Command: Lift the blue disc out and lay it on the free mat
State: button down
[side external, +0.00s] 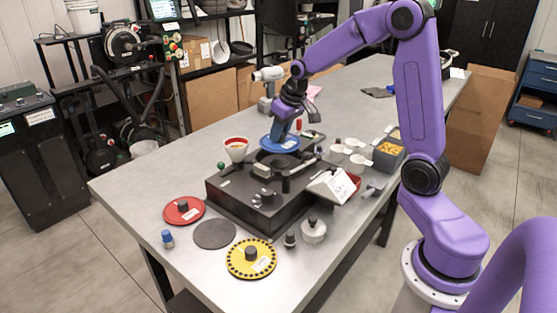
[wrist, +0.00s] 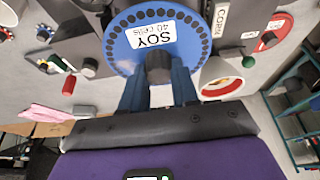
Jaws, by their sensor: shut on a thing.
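The blue disc (side external: 279,142) has a ring of small holes and a dark centre knob. In the wrist view the disc (wrist: 124,50) carries a white "SOY 40 cells" label. My gripper (wrist: 157,78) is shut on the disc's knob (wrist: 158,66), one finger on each side. In the side view my gripper (side external: 283,130) holds the disc above the far side of the black seed meter (side external: 235,205), near its round opening (side external: 272,158). The disc hides part of what lies beneath it. A bare dark grey round mat (side external: 214,235) lies at the near left of the table.
A red disc (side external: 184,211) and a yellow disc (side external: 252,262) lie either side of the bare mat. A red-rimmed white cup (side external: 236,150) stands left of the blue disc.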

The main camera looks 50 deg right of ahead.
jog(key=shift+r, duration=0.15)
jog(key=r, duration=0.4)
jog(key=shift+w+a+r, duration=0.1)
jog(key=shift+a+r, duration=0.2)
jog(key=shift+r, duration=0.1)
jog(key=a+n+g+y, duration=0.3)
jog(key=a+n+g, duration=0.3)
jog(key=a+n, duration=1.9)
jog(key=shift+m, duration=0.5)
jog(key=shift+w+a+f, duration=0.1)
jog(key=shift+a+f, duration=0.05)
jog(key=shift+f, duration=3.05)
jog(key=shift+a+f, duration=0.15)
jog(key=shift+f, duration=3)
jog(key=shift+w+a+f, duration=0.1)
jog(key=shift+a+f, duration=0.05)
jog(key=shift+f, duration=3.05)
jog(key=shift+f, duration=0.45)
jog(key=c, duration=0.5)
grip_release()
